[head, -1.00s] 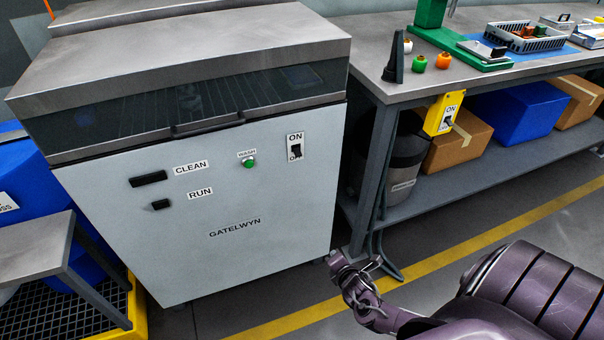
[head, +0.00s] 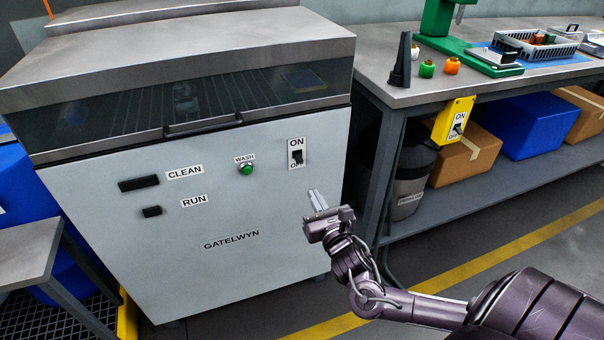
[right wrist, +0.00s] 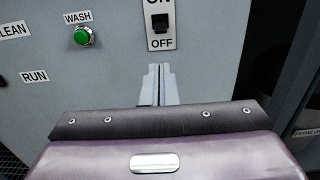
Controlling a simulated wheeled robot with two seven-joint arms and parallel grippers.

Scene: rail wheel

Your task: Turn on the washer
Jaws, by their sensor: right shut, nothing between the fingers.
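The washer (head: 230,210) is a large grey cabinet with a sloped dark window and a steel lid, marked GATELWYN. Its ON/OFF switch (head: 297,156) is a black rocker on a white plate at the upper right of the front; the right wrist view also shows the switch (right wrist: 160,22). A green WASH button (head: 246,168) is left of the switch, and it shows in the right wrist view (right wrist: 82,36). My right gripper (head: 316,198) is shut and empty, its fingertips just below the switch and apart from it. In the right wrist view its fingers (right wrist: 159,72) point up toward OFF. My left gripper is not in view.
A workbench (head: 385,90) stands right of the washer. A yellow box (head: 453,121) with another ON/OFF switch hangs on its front edge. A dark bin (head: 412,170) and cardboard boxes (head: 466,152) sit below. A small grey table (head: 30,252) stands at left.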

